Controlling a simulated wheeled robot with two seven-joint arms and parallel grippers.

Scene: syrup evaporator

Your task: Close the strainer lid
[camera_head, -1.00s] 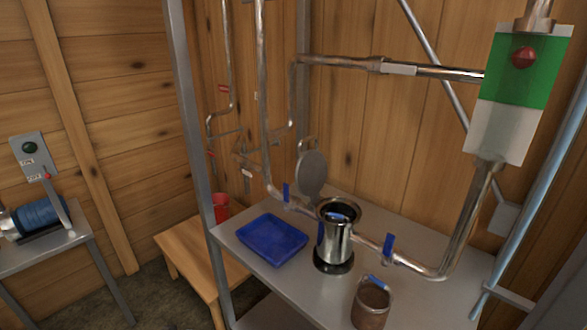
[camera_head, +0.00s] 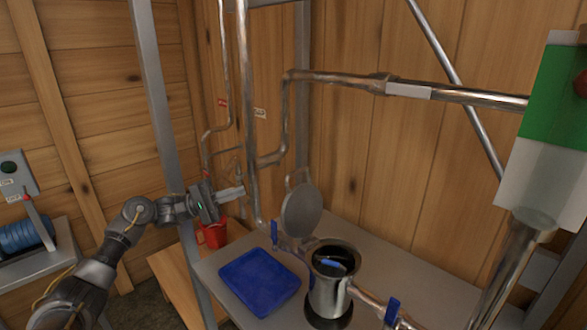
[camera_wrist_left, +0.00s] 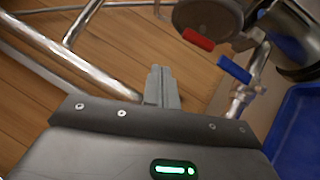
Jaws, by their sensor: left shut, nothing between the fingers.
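The strainer is a shiny metal pot (camera_head: 328,290) on the metal shelf, with something blue inside its open mouth. Its round grey lid (camera_head: 302,211) stands raised behind the rim, with a loop handle at its top. In the left wrist view the lid (camera_wrist_left: 207,15) shows at the top edge, partly cut off, and part of the strainer pot (camera_wrist_left: 292,35) is at the upper right. My left gripper (camera_head: 240,192) is shut and empty, to the left of the lid and apart from it. Its fingers also show in the left wrist view (camera_wrist_left: 161,75). My right gripper is not in view.
A blue tray (camera_head: 259,281) lies on the shelf left of the strainer. Pipes with blue valve handles (camera_head: 274,232) run beside the pot. A vertical pipe (camera_head: 246,120) stands just beyond my left gripper. A red cup (camera_head: 214,235) sits on the wooden bench.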

